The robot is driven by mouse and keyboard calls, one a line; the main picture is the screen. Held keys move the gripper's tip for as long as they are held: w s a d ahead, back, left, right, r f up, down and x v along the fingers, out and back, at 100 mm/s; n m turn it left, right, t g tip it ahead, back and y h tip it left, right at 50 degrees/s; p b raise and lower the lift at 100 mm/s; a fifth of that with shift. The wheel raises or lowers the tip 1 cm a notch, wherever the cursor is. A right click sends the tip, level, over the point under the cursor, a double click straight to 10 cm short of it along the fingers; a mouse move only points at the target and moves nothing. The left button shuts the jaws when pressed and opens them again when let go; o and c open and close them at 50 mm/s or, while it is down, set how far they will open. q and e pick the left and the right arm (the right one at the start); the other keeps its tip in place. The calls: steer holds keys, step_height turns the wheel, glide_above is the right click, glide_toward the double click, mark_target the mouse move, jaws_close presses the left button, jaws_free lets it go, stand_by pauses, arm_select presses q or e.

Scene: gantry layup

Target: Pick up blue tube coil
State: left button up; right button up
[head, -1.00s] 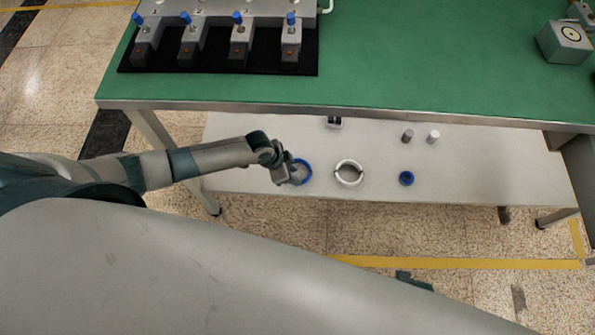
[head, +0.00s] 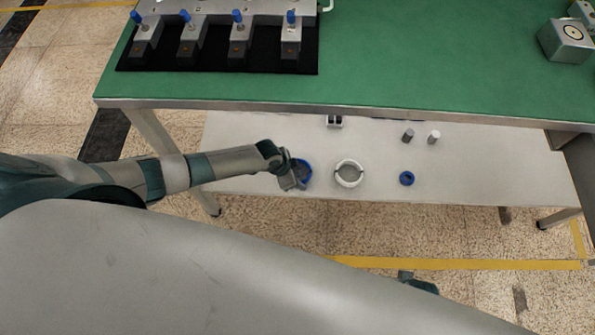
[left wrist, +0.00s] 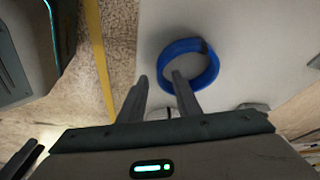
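The blue tube coil (head: 306,170) lies on the left part of the white lower shelf, partly hidden behind my left gripper (head: 296,183). In the left wrist view the coil (left wrist: 213,72) is a blue ring lying flat. The left gripper (left wrist: 160,82) is open, its two fingers apart. In that view the right fingertip overlaps the ring's opening and the left fingertip is outside the ring, so the near side of the ring lies toward the gap. I cannot tell whether they touch.
On the lower shelf (head: 480,180) are a white ring (head: 340,183), a smaller blue ring (head: 401,179), a grey cylinder (head: 407,136), a white cylinder (head: 434,137) and a small box (head: 334,121).

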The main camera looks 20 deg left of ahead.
steer(key=shift+s+f, duration=0.1)
arm_select(q)
jaws_close()
stand_by(0.4)
steer(key=shift+r, duration=0.8)
step_height(320, 180, up, 2)
steer(key=shift+r+p, duration=0.2)
steer(key=shift+p, duration=0.2)
steer(key=w+d+r, duration=0.2)
steer(key=d+r, duration=0.5)
steer(key=d, duration=0.4)
steer(key=shift+d, duration=0.25)
arm_select(e)
steer(key=shift+f, duration=1.05)
steer(key=shift+s, duration=0.1)
